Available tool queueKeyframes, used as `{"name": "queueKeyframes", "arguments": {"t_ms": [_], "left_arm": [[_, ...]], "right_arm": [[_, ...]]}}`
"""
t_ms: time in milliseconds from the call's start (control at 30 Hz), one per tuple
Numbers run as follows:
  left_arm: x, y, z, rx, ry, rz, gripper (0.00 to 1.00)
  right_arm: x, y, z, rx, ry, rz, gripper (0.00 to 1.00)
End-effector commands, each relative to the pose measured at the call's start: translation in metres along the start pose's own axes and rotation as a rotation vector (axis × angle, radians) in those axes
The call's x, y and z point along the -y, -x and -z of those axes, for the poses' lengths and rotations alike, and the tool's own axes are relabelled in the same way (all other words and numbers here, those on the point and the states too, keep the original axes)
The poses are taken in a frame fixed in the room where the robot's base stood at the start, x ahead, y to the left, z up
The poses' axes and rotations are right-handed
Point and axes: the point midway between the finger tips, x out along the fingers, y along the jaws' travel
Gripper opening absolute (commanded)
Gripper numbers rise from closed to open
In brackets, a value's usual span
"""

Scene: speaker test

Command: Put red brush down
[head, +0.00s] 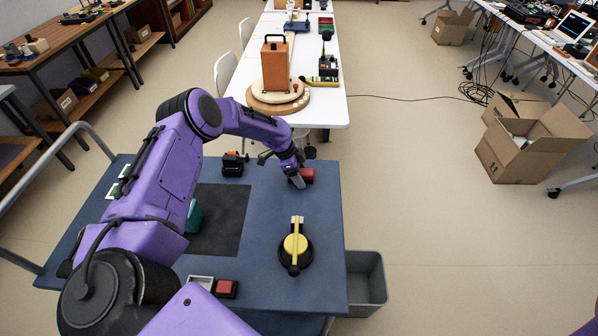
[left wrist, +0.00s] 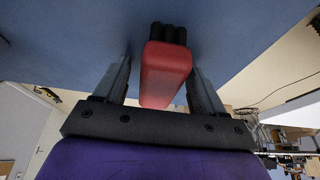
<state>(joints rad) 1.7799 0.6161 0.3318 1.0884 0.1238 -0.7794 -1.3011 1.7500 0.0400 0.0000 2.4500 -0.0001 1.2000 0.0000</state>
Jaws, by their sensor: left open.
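The red brush (head: 307,174) is on the blue cart top (head: 330,210) near its far right edge. In the left wrist view the brush (left wrist: 166,75) shows a red body with dark bristles at its far end. My left gripper (head: 298,181) is at the brush in the head view. In the left wrist view its two fingers (left wrist: 160,85) are open, one on each side of the brush, with gaps visible. My right gripper is not in view.
A yellow and black round device (head: 296,246) sits nearer on the cart. A dark mat (head: 222,215) lies left of it. A black and orange item (head: 234,164) stands at the back. A red block (head: 226,288) is at the front. A grey bin (head: 368,283) is beside the cart.

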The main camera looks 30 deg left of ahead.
Motion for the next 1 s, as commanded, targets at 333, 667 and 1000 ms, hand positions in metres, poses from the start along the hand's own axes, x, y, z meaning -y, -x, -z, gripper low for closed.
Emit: {"name": "queueKeyframes", "arguments": {"t_ms": [333, 667, 1000], "left_arm": [[0.001, 0.07, 0.002, -0.005, 0.0, 0.005, 0.7], [0.0, 0.121, 0.001, -0.001, -0.001, 0.002, 0.7], [0.0, 0.123, 0.001, 0.0, 0.0, 0.0, 0.7]], "right_arm": [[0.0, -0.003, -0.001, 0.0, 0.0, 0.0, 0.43], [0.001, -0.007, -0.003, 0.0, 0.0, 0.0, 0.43], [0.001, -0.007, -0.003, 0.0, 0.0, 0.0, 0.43]]}}
